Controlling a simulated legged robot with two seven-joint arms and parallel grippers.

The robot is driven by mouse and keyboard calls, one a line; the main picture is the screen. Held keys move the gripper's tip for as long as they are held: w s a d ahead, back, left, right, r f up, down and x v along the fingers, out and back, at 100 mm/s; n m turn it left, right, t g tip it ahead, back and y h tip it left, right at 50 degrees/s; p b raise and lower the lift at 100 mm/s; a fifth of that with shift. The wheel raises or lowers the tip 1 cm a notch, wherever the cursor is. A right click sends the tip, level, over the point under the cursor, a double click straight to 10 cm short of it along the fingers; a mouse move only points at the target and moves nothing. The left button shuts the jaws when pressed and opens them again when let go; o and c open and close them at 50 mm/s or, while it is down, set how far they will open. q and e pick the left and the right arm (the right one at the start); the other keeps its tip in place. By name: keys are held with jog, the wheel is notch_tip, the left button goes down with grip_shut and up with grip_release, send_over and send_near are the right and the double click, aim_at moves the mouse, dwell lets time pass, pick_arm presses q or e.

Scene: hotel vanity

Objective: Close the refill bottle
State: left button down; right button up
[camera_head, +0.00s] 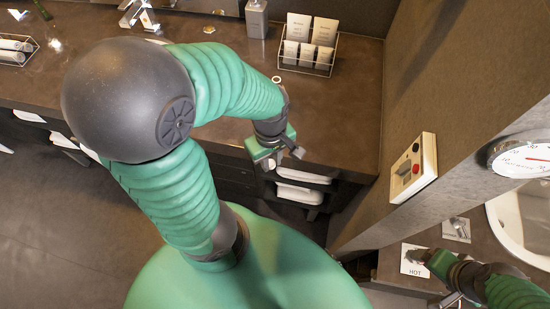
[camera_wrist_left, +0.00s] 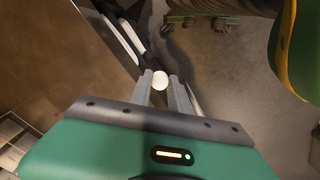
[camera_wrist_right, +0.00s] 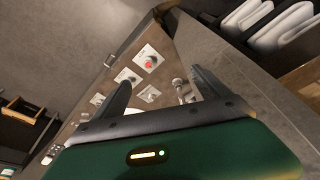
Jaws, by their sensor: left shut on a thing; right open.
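My left gripper (camera_head: 291,152) is shut on a small white round thing (camera_wrist_left: 159,80), which looks like a cap, in the left wrist view. It is held in front of the vanity counter's front edge, above the shelves. A small pale ring (camera_head: 276,79) shows on the counter beside my left forearm; I cannot tell whether it is a bottle's mouth. A grey bottle (camera_head: 256,18) stands at the back of the counter; I cannot tell if it is the refill bottle. My right gripper (camera_head: 413,256) is open and empty at the lower right, and in its wrist view (camera_wrist_right: 160,88).
White towels (camera_head: 303,176) lie on shelves below. A wall with a switch panel (camera_head: 413,168) and a gauge (camera_head: 525,158) rises at right, between my grippers. A basin (camera_head: 510,220) is beyond it.

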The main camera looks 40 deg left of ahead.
pick_arm(q)
jog(key=shift+a, duration=0.2)
pick_arm(e)
jog(key=shift+a+r, duration=0.1)
jog(key=shift+a, duration=0.1)
jog(key=shift+c, duration=0.5)
